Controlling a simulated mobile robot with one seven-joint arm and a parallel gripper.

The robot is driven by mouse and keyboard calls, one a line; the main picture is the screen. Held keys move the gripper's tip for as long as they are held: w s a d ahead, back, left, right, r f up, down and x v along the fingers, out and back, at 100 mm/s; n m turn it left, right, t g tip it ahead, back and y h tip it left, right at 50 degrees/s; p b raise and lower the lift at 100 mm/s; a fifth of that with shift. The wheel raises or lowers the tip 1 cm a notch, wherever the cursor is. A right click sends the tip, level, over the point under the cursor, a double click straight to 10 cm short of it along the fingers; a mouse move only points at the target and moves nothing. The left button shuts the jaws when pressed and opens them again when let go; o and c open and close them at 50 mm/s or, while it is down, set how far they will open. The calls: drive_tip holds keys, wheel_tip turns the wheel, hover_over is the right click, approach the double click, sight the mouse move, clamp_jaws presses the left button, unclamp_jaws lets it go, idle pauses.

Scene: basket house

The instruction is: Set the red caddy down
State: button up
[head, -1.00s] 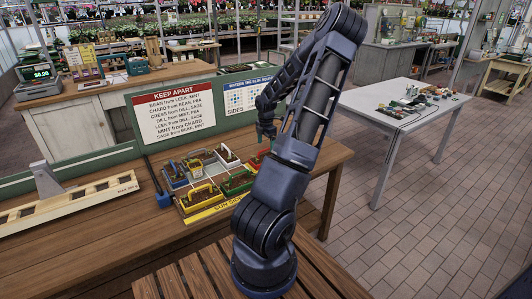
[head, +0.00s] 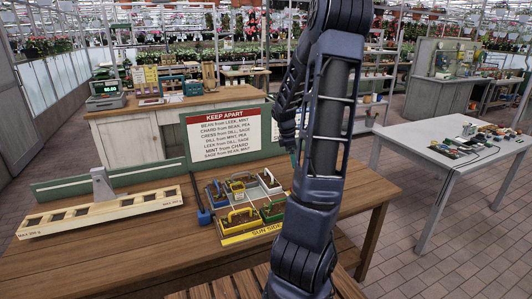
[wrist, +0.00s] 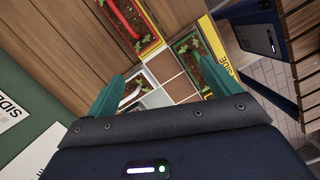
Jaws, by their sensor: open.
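In the wrist view the red caddy (wrist: 125,24) shows a red handle over dark soil and green seedlings. It looks upright, at the edge of the gridded tray (wrist: 177,86); whether it rests on the table or overlaps the tray is unclear. My gripper (wrist: 168,88) is open, its teal fingers apart with nothing between them, and the caddy lies beyond them. In the head view my gripper (head: 294,157) is partly hidden behind my arm, and I cannot see the red caddy there.
A green caddy (wrist: 186,49) and a white-handled caddy (wrist: 128,92) stand on the tray. In the head view yellow caddies (head: 240,221) stand there too. The KEEP APART sign (head: 229,135) rises behind. A wooden rack (head: 100,208) lies left. Bare table (head: 120,255) is in front.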

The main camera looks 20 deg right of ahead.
drive_tip(key=s+a+r+m+t+h, duration=0.1)
drive_tip(key=s+a+r+m, duration=0.35)
drive_tip(key=a+r, duration=0.2)
drive_tip(key=s+a+r+m+t, duration=0.1)
drive_tip(key=s+a+r+m, duration=0.2)
drive_tip(key=s+a+r, duration=0.4)
drive_tip(key=s+a+r+m+t+y, duration=0.3)
drive_tip(key=s+a+m, duration=0.3)
drive_tip(key=s+a, duration=0.3)
drive_tip(key=shift+s+r+t, duration=0.3)
drive_tip(key=shift+s+r, duration=0.05)
drive_tip(key=shift+s, duration=0.85)
